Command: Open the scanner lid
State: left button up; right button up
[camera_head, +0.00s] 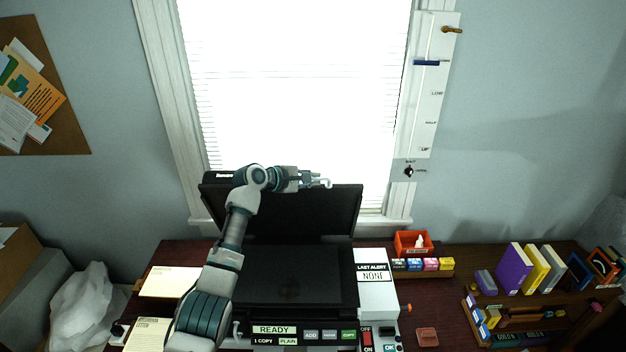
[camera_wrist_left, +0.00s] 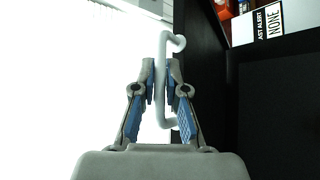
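The black scanner lid (camera_head: 310,212) stands raised and tilted back before the window, above the dark scanner bed (camera_head: 285,275). My left arm reaches up over the machine, and my left gripper (camera_head: 316,182) is at the lid's upper edge. In the left wrist view its fingers (camera_wrist_left: 161,80) lie close on either side of a thin white bent handle (camera_wrist_left: 164,105), apparently closed on it. The dark lid surface (camera_wrist_left: 205,100) is right beside the handle there. My right gripper is not in view.
The control panel (camera_head: 305,334) reads READY. A white unit (camera_head: 376,295) with a LAST ALERT label stands right of the scanner. Papers (camera_head: 170,281) lie at left. An orange bin (camera_head: 413,243) and books (camera_head: 514,268) are at right. A window (camera_head: 295,90) is behind.

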pick_arm(q)
jog(key=o, duration=0.3)
jog(key=shift+f, duration=0.25)
jog(key=shift+w+a, duration=0.1)
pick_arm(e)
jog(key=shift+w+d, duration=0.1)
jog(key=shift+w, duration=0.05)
pick_arm(q)
jog(key=v, duration=1.2)
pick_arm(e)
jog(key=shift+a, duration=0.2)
pick_arm(q)
jog(key=shift+f, duration=0.15)
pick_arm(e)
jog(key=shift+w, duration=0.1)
